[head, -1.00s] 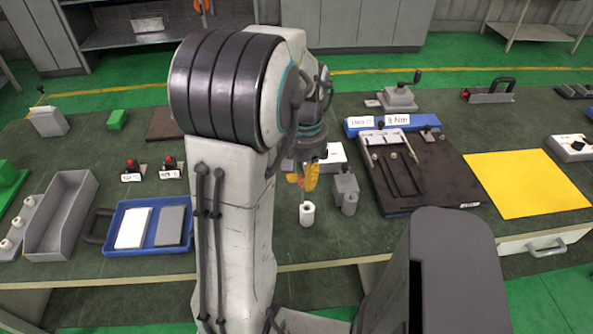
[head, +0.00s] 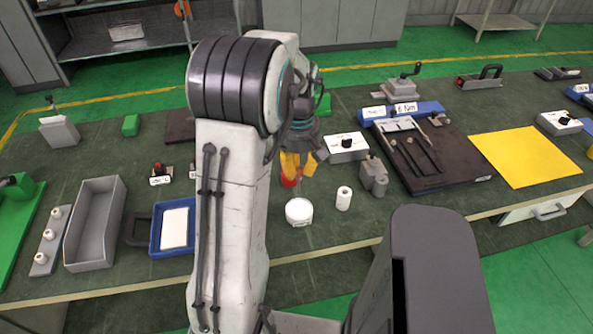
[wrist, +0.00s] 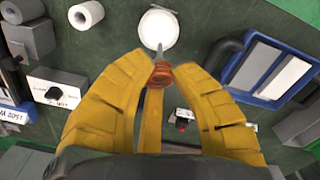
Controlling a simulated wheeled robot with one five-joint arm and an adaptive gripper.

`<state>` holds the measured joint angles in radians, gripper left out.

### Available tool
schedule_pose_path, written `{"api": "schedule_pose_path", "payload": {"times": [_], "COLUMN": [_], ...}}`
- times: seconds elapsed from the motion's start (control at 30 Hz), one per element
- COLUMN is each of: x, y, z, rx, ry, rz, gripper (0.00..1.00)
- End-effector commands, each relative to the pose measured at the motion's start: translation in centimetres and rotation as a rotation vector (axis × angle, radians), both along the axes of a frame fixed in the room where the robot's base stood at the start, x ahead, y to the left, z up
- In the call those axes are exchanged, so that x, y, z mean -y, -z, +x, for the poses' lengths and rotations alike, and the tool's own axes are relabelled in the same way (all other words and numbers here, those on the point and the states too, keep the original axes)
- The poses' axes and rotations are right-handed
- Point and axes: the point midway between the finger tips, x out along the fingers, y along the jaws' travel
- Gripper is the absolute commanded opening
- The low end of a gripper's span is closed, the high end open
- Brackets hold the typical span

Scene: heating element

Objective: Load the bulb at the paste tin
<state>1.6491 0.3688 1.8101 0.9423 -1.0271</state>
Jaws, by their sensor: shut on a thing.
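My gripper (wrist: 158,75) has its yellow fingers shut on a small orange-red ribbed bulb (wrist: 160,76) with a thin pale tip. In the wrist view the tip points at the near rim of the round white paste tin (wrist: 158,29) and overlaps it. I cannot tell whether the tip touches the tin. In the head view my gripper (head: 292,172) hangs above the bench, pointing down, with the red bulb (head: 289,181) low between its fingers. The paste tin (head: 299,211) stands just in front of it, with white on top.
A white roll (head: 343,198) and a grey block (head: 374,176) stand right of the tin. A white box with a black knob (head: 347,148) is behind them. A blue tray (head: 160,240) lies to the left, partly behind my arm. The bench's front edge is close.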

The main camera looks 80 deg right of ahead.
Motion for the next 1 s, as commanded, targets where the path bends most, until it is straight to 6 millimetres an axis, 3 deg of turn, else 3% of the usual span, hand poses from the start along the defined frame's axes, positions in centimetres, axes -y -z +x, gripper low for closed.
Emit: {"api": "schedule_pose_path", "payload": {"times": [0.23, 0.57, 1.0], "x": [0.4, 0.4, 0.4], "y": [0.0, 0.7, 4.0], "z": [0.0, 0.0, 0.0], "rx": [-0.004, -0.006, -0.005], "ry": [-0.168, -0.223, -0.221], "rz": [-0.002, -0.005, -0.003], "gripper": [0.01, 0.01, 0.01]}}
